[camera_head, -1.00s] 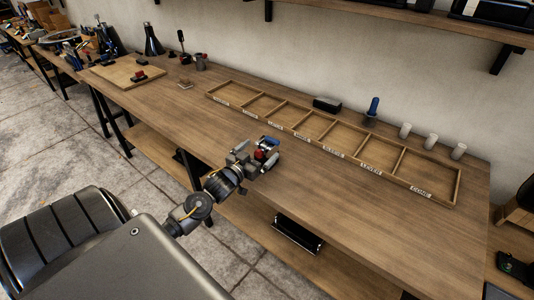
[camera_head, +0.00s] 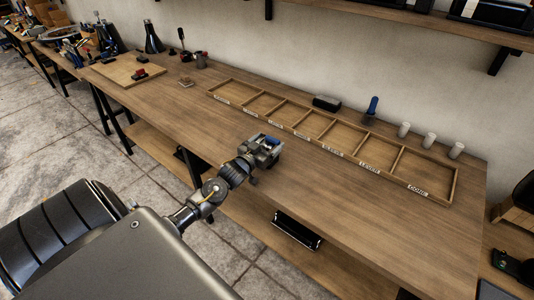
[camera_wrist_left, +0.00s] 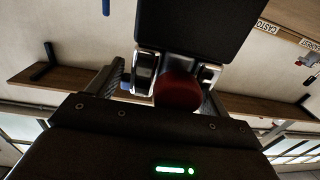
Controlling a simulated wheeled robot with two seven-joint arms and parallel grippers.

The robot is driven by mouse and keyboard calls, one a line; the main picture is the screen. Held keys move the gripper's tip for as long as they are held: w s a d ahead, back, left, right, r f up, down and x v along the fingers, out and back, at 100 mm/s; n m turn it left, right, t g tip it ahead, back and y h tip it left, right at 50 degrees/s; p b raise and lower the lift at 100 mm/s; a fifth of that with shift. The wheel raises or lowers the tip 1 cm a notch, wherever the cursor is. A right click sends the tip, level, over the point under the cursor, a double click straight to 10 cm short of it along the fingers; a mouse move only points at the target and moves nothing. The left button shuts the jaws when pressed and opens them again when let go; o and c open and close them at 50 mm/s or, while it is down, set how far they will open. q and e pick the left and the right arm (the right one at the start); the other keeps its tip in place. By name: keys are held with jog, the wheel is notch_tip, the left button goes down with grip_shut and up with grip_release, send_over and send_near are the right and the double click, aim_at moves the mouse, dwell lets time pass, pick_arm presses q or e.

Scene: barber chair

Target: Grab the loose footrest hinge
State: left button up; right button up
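My left gripper (camera_head: 262,152) is low over the front part of the workbench, left of the bench's middle. A small grey, blue and dark piece (camera_head: 270,142), apparently the hinge, is at its fingertips. In the left wrist view, a dark slab with chrome ends and a red round part (camera_wrist_left: 178,90) lies between the two fingers. The fingers stand wide apart, one on each side, with a narrow gap at the left finger; contact on the right side is unclear. Whether the piece rests on the bench is hidden. My right gripper is out of view.
A long wooden tray (camera_head: 453,190) with labelled compartments, empty as far as I see, lies behind the gripper. A black box (camera_head: 326,103), a blue-handled tool (camera_head: 373,104) and white cups (camera_head: 404,129) stand behind it. A wooden board (camera_head: 108,75) lies far left. The front right bench is clear.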

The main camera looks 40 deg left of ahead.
pick_arm(q)
jog(key=c, duration=1.5)
jog(key=shift+r, duration=0.1)
